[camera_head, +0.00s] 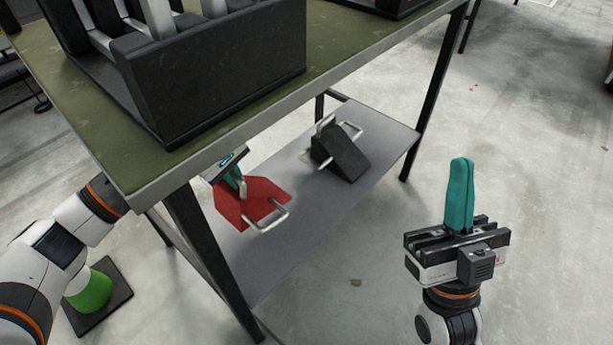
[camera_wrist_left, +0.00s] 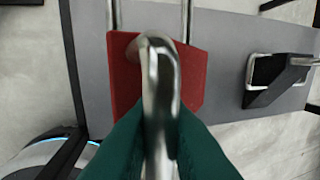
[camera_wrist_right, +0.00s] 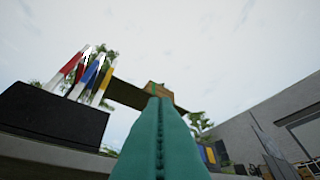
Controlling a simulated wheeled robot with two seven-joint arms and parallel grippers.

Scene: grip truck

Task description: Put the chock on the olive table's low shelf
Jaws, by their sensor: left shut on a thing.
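The red chock (camera_head: 240,209) has metal handles and is over the olive table's low grey shelf (camera_head: 285,235), near its left end. I cannot tell whether it touches the shelf. My left gripper (camera_head: 240,186) is shut on one metal handle of the red chock; the left wrist view shows the handle between the green fingers (camera_wrist_left: 160,135), with the red body (camera_wrist_left: 190,75) beyond. A black chock (camera_head: 341,155) with metal handles sits on the shelf to the right. My right gripper (camera_head: 461,190) is shut and empty, pointing up, right of the table.
The olive tabletop (camera_head: 245,95) is above the shelf and carries a black bin (camera_head: 215,90). Dark table legs (camera_head: 215,262) flank the shelf. A gap of bare shelf lies between the chocks.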

